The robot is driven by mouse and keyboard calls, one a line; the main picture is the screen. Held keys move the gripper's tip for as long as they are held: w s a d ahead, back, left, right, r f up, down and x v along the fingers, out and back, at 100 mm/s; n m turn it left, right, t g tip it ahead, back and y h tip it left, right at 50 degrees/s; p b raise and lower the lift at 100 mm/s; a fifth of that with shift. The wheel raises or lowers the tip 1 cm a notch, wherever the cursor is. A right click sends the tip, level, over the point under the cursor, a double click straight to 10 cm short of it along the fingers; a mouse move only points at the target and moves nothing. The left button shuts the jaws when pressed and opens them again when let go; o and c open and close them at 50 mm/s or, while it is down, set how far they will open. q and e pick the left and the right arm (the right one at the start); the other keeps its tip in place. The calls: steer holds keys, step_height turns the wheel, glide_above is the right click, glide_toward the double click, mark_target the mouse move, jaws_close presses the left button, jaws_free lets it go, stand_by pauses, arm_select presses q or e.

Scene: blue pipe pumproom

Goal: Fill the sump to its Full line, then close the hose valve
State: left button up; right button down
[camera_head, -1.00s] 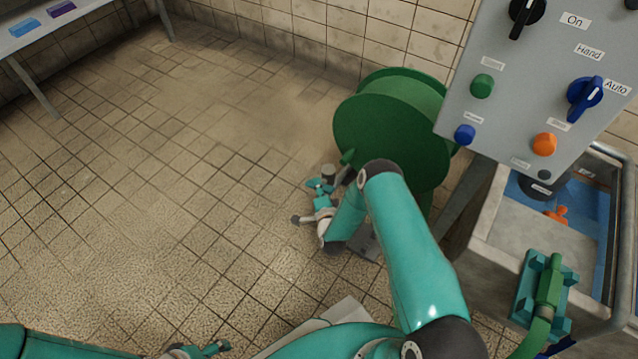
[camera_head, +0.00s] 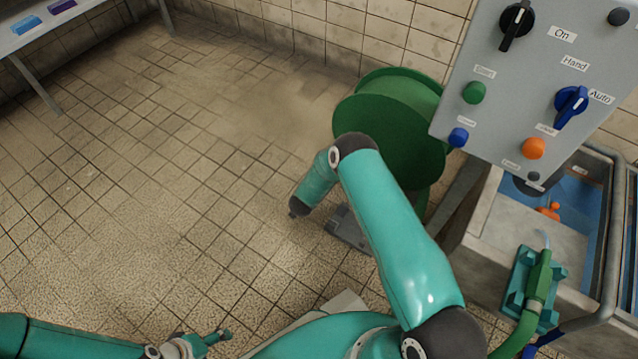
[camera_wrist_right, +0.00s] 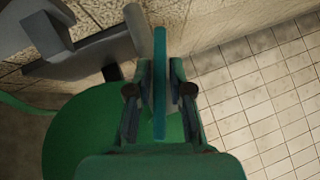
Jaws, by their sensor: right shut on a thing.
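The sump (camera_head: 484,226) is a concrete tank at the right, with blue water (camera_head: 578,195) and an orange float (camera_head: 549,210) inside. The Full line cannot be made out. My right gripper (camera_wrist_right: 160,95) is shut on a thin blue-green lever (camera_wrist_right: 160,60), which looks like the hose valve's handle; my arm hides them in the head view. My left gripper (camera_head: 218,338) is low at the left, away from everything; its jaw opening is unclear.
A green hose reel (camera_head: 385,125) stands by the tiled wall, close to my right arm. A grey control panel (camera_head: 540,85) with knobs and buttons overhangs the sump. A metal rail runs along the sump's right. A bench (camera_head: 50,35) is far left; the floor between is clear.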

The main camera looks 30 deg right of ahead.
steer(key=shift+a+f+n+g+h+b, duration=0.15)
steer(key=shift+n+g+h+b, duration=0.6)
steer(key=shift+g, duration=0.65)
steer(key=shift+w, duration=0.15)
stand_by(0.4)
steer(key=c, duration=1.2)
jaws_free()
steer(key=v, duration=1.2)
steer(key=shift+d, duration=0.2)
